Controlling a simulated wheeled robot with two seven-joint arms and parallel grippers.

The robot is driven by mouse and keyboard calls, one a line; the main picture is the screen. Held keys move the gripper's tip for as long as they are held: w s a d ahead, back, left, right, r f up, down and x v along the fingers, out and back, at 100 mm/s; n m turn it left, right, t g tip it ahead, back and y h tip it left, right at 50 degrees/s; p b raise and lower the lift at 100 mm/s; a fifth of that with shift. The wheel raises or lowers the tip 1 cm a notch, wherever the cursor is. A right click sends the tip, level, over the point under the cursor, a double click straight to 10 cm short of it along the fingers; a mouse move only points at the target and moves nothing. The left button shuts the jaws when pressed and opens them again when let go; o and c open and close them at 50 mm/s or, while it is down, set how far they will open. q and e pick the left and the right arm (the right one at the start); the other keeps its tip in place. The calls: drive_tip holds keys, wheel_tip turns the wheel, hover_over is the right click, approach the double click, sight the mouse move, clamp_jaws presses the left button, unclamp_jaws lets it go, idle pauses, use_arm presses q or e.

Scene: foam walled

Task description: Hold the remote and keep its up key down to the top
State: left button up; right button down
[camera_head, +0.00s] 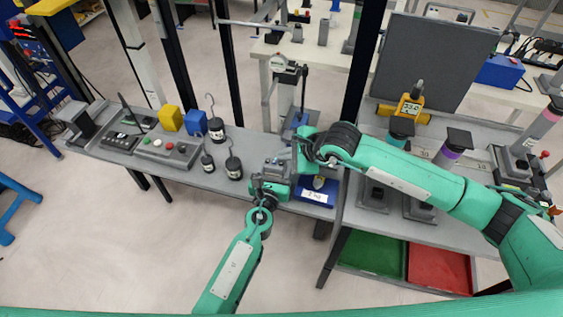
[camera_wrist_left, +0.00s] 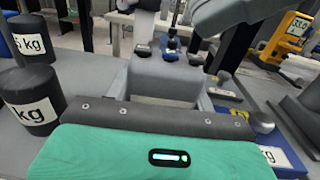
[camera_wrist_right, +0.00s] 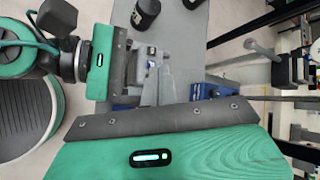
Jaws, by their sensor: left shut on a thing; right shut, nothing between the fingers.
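The remote is a small grey box (camera_head: 277,163) with dark keys, held above the front edge of the grey bench. In the left wrist view the grey box (camera_wrist_left: 165,72) sits between the fingers, with its keys along the far side. My left gripper (camera_head: 272,172) is shut on it. My right gripper (camera_head: 286,160) is shut and empty, close beside the remote from the right. Its grey finger (camera_wrist_left: 235,14) hangs over the key side in the left wrist view. I cannot tell whether it touches or presses a key. In the right wrist view the remote (camera_wrist_right: 150,68) is partly hidden.
Black hook weights (camera_head: 233,166) stand left of the grippers. A blue piece with a 2 kg label (camera_head: 318,195) is just right. A mast with a dial (camera_head: 279,62) rises behind. A button box (camera_head: 166,149) lies farther left. Green (camera_head: 372,254) and red (camera_head: 440,267) trays are below right.

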drive_tip(key=shift+f, duration=0.1)
idle(0.4)
drive_tip(key=shift+f, duration=0.3)
drive_tip(key=shift+f, duration=0.3)
idle(2.3)
idle(2.6)
drive_tip(key=shift+r, duration=0.75)
drive_tip(key=shift+r, duration=2.5)
